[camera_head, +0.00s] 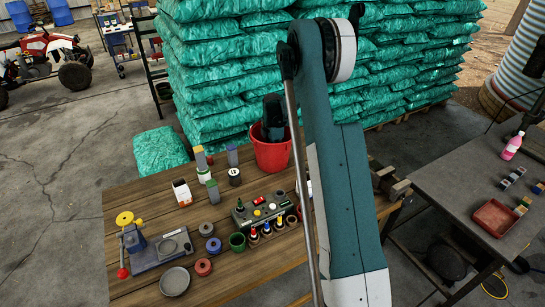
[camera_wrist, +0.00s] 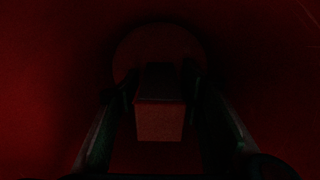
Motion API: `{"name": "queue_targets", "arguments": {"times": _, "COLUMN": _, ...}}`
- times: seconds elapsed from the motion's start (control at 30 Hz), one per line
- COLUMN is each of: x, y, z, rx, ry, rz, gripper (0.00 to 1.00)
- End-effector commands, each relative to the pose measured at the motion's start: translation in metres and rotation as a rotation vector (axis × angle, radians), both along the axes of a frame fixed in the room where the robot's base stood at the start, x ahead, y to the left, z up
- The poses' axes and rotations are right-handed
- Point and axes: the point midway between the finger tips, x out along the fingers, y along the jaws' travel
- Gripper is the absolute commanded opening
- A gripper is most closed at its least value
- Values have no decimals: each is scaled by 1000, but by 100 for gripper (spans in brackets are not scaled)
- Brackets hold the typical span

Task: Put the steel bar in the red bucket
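The red bucket (camera_head: 270,155) stands upright at the back edge of the wooden table in the head view. My gripper (camera_head: 273,118) reaches down into its mouth, and its fingertips are hidden there by the bucket wall. The wrist view is very dark and filled by the red inside of the bucket (camera_wrist: 60,60). In it my two fingers (camera_wrist: 161,88) lie on either side of a block-shaped bar end, which I take to be the steel bar (camera_wrist: 160,122). The fingers appear closed on it. Whether the bar touches the bucket floor cannot be told.
The wooden table (camera_head: 130,197) holds several blocks, rings, a green cup (camera_head: 237,242), a tool rack (camera_head: 262,212) and a press (camera_head: 140,245) in front of the bucket. Stacked teal sacks (camera_head: 215,70) rise close behind. A dark side table (camera_head: 455,190) stands right.

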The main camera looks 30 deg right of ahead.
Motion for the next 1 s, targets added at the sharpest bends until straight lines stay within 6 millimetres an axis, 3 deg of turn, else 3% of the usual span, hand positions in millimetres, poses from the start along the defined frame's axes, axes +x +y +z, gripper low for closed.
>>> {"name": "queue_targets", "arguments": {"times": 0.37, "x": 0, "y": 0, "z": 23, "rx": 0, "ry": 0, "rz": 0, "gripper": 39}}
{"name": "queue_targets", "arguments": {"times": 0.8, "x": 0, "y": 0, "z": 91, "rx": 0, "ry": 0, "rz": 0, "gripper": 39}}
{"name": "queue_targets", "arguments": {"times": 1.0, "x": 0, "y": 0, "z": 113, "rx": 0, "ry": 0, "rz": 0, "gripper": 39}}
